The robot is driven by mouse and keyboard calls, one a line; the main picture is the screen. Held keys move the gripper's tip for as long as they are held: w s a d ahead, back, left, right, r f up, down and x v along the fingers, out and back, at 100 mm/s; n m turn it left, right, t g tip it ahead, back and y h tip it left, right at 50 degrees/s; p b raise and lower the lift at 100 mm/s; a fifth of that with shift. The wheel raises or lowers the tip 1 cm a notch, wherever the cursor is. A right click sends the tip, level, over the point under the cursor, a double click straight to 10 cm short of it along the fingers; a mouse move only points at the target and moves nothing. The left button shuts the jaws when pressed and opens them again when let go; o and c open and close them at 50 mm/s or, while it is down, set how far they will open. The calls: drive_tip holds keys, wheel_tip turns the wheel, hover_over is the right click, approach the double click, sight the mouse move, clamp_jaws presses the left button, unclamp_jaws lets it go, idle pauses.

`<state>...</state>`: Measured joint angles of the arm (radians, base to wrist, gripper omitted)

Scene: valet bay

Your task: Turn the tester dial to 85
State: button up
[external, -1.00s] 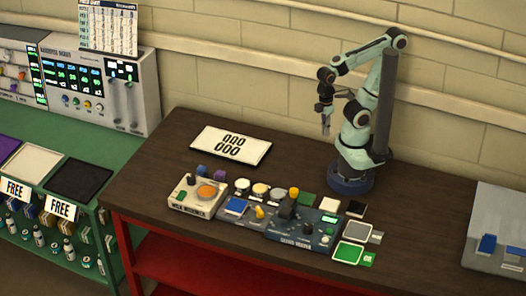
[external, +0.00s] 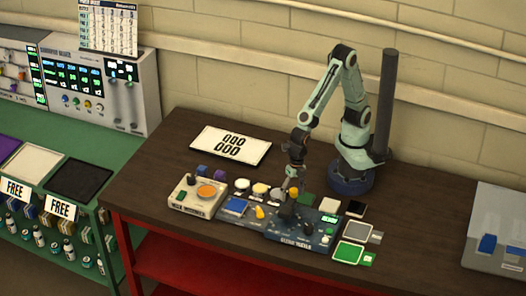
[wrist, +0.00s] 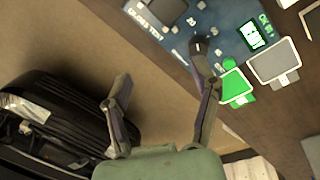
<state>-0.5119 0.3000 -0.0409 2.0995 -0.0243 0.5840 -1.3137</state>
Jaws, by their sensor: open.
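The blue tester (external: 300,236) stands near the front edge of the dark table, with a small lit green display (external: 329,219). In the wrist view the tester (wrist: 225,20) is at the top, its display (wrist: 252,35) to the right. Its black dial (wrist: 198,46) has a pale pointer mark and numbers around it; the reading is too small to tell. My gripper (external: 292,182) is low over the tester, by the yellow-topped black part (external: 293,191). In the wrist view my gripper (wrist: 162,68) is open and empty; its right fingertip overlaps the dial's lower edge, contact unclear.
A beige mixer box (external: 197,198) stands left of the tester, with several small pots behind. A green pad (external: 348,253) and a grey pad (external: 357,231) lie at its right. A white number card (external: 231,145) lies behind.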

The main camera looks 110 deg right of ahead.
drive_tip(key=n+g, duration=0.2)
hover_over(308, 226)
drive_tip(key=shift+h, duration=0.4)
wheel_tip(308, 226, down, 6)
drive_tip(key=shift+s, duration=0.1)
wheel_tip(308, 226, down, 6)
drive_tip(key=shift+f, duration=0.2)
clamp_jaws()
